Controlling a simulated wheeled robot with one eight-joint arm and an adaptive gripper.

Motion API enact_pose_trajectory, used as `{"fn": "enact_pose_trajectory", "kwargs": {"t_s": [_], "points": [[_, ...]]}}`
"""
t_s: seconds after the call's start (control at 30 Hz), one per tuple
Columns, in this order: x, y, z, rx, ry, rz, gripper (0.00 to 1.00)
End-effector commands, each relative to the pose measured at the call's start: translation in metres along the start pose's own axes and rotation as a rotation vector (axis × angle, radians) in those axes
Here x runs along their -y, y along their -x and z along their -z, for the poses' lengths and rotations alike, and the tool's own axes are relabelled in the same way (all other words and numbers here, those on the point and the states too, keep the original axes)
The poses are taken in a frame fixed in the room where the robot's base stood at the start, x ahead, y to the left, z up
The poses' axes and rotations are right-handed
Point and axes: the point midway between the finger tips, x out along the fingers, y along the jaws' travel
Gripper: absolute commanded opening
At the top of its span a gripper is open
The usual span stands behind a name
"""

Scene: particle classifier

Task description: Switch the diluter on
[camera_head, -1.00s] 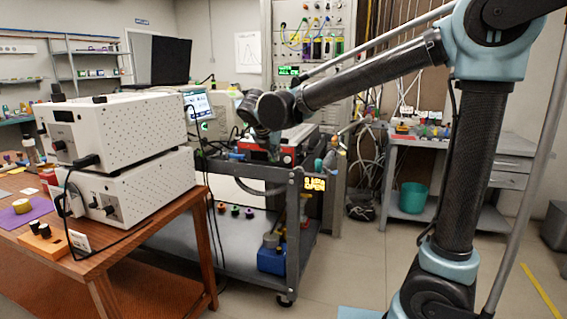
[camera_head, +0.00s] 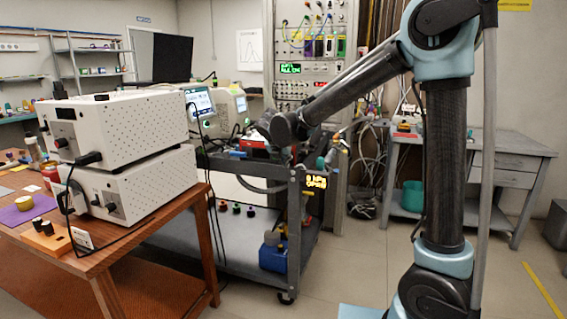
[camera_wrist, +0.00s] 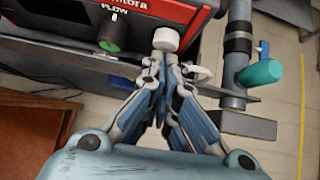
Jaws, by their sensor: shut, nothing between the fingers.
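A device with a red and black front (camera_wrist: 145,18), marked "FLOW", fills the top of the wrist view. It has a dark knob with a green face (camera_wrist: 110,36) and a white knob (camera_wrist: 166,39) to its right. My gripper (camera_wrist: 165,62) is shut and empty, its fingertips just below the white knob; I cannot tell whether they touch it. In the head view the red device (camera_head: 252,142) is on the cart, partly hidden behind my arm. No label saying diluter is readable, so I cannot tell which device it is.
Two stacked white boxes (camera_head: 125,127) with knobs and cables stand on the wooden table (camera_head: 150,238) at left. The grey cart (camera_head: 200,256) has a rail close to my arm. A pipe with a teal handle (camera_wrist: 262,73) is right of my gripper.

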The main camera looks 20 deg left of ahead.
Motion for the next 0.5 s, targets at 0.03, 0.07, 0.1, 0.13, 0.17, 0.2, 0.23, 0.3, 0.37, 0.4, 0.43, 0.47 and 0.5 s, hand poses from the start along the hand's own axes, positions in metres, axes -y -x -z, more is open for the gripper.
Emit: {"fn": "enact_pose_trajectory", "kwargs": {"t_s": [0.03,0.07,0.1,0.13,0.17,0.2,0.23,0.3,0.37,0.4,0.43,0.47,0.5], "points": [[0.0001,-0.0020,-0.0019,0.000,0.000,0.000,0.00],[0.0001,-0.0028,-0.0027,0.000,0.000,0.000,0.00],[0.0001,-0.0035,-0.0034,0.000,0.000,0.000,0.00],[0.0000,-0.0038,-0.0037,0.000,0.000,0.000,0.00],[0.0000,-0.0040,-0.0039,0.000,0.000,0.000,0.00],[0.0000,-0.0041,-0.0040,0.000,0.000,0.000,0.00],[0.0000,-0.0041,-0.0040,0.000,0.000,0.000,0.00],[0.0000,-0.0040,-0.0039,0.000,0.000,0.000,0.00],[0.0000,-0.0039,-0.0039,0.000,0.000,0.000,0.00],[0.0000,-0.0039,-0.0038,0.000,0.000,0.000,0.00],[0.0000,-0.0040,-0.0039,0.000,0.000,0.000,0.00],[0.0000,-0.0045,-0.0044,0.000,0.000,0.000,0.00],[0.0001,-0.0059,-0.0059,0.000,0.000,0.000,0.00]]}}
